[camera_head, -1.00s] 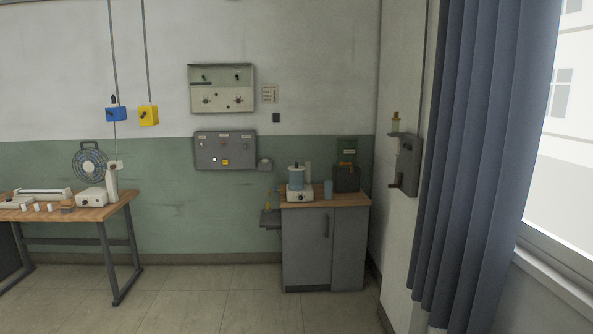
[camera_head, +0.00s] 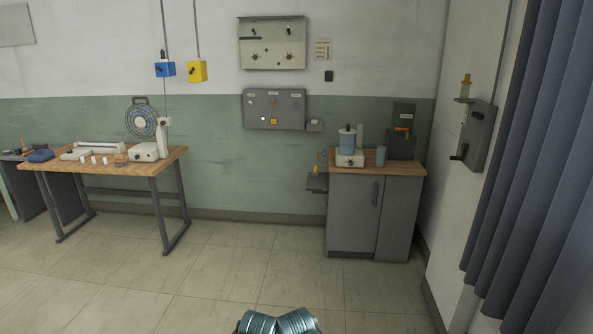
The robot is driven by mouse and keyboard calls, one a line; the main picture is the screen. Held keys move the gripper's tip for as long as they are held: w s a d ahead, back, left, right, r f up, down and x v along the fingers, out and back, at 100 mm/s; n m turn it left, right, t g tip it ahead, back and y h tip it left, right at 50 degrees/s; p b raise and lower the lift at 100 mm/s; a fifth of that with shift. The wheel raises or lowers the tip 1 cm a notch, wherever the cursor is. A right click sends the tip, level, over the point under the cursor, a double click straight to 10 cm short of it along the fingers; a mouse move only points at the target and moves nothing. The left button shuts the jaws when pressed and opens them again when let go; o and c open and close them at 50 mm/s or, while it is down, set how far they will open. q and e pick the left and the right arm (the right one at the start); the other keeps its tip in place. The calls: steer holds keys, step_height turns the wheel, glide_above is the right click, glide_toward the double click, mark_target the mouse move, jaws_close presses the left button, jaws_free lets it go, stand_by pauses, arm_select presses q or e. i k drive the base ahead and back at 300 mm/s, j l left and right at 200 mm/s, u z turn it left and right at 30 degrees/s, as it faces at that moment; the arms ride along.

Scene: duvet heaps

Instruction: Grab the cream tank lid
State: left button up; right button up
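No other cream tank lid can be made out clearly. Neither of my grippers is in view. Only shiny rounded parts of my own body show at the bottom edge.
A wooden workbench (camera_head: 75,168) with several devices stands at the left. Wide tiled floor (camera_head: 235,262) lies open before the cabinet. A dark blue curtain (camera_head: 540,180) hangs at the right.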

mark_target(347, 131)
steer(key=i+z, duration=0.2)
steer(key=i, duration=1.55)
steer(key=i+j+z, duration=0.15)
steer(key=i+z, duration=0.3)
steer(key=i, duration=0.15)
steer(key=i+j+z, duration=0.45)
steer(key=i, duration=0.15)
steer(key=i+j+z, duration=0.9)
steer(key=j, duration=0.25)
